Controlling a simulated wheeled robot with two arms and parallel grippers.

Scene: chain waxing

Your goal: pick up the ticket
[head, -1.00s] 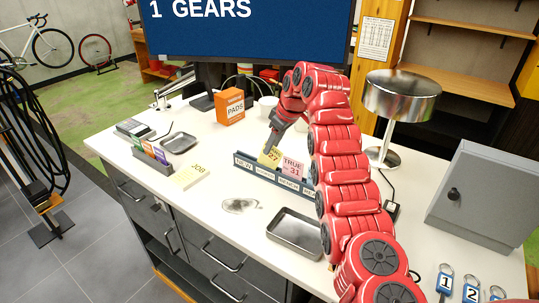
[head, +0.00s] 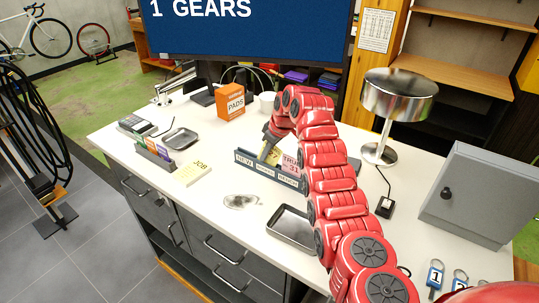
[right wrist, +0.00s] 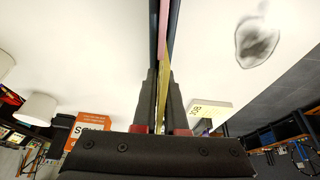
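The yellow ticket (head: 268,150) stands in the dark blue rack (head: 253,167) in the middle of the desk. My right gripper (head: 270,138) is over it, partly hidden behind my own red arm. In the right wrist view, the yellow ticket (right wrist: 164,85) runs edge-on between the close fingers of my right gripper (right wrist: 163,80), which look shut on it. A pink ticket (head: 290,163) stands in the rack beside the yellow one, and its edge shows farther along in the right wrist view (right wrist: 164,20). My left gripper is not in view.
A JOB pad (head: 193,173), a small tray (head: 180,139) and a card holder (head: 154,155) are left of the rack. A larger tray (head: 290,228) lies in front. A lamp (head: 398,95) and grey cabinet (head: 468,196) stand right.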

